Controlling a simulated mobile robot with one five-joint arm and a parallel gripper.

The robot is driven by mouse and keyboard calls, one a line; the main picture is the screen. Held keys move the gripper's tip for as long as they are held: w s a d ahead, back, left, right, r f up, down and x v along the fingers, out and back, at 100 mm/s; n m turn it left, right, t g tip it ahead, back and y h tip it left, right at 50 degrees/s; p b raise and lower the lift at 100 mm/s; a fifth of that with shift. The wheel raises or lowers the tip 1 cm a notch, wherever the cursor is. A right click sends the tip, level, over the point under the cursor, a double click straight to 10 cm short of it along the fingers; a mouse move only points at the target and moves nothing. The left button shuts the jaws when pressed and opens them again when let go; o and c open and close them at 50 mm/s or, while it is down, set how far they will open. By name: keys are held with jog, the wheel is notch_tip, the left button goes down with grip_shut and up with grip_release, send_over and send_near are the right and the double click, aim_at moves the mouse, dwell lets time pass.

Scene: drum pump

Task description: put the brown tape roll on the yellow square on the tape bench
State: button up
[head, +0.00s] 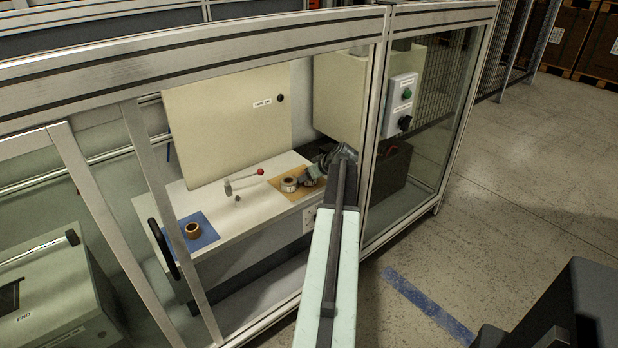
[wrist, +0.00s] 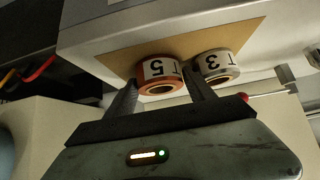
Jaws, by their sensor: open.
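A brown tape roll (head: 192,234) stands on a blue square (head: 205,242) at the bench's left end in the head view. The tan-yellow square (head: 285,194) lies farther right on the bench. In the wrist view the yellow square (wrist: 119,59) carries an orange-brown roll labelled 5 (wrist: 157,71) and a paler roll labelled 3 (wrist: 215,64). My gripper (wrist: 163,92) is open, with its fingers on either side of the roll labelled 5. I cannot tell whether they touch it. In the head view my gripper (head: 318,172) partly hides that roll.
The bench (head: 240,204) stands inside a framed enclosure, and my arm reaches across its frame (head: 375,110). A small tool with a red knob (head: 245,180) lies between the squares. A tilted cream panel (head: 230,120) rises behind. A switch box (head: 401,105) hangs on the frame.

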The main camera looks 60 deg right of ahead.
jog(key=p+v, duration=0.8)
jog(key=v, duration=0.4)
jog(key=shift+p, duration=0.3)
jog(key=shift+s+r, duration=0.1)
jog(key=shift+r, duration=0.05)
jog(key=shift+c, duration=0.2)
dwell(0.4)
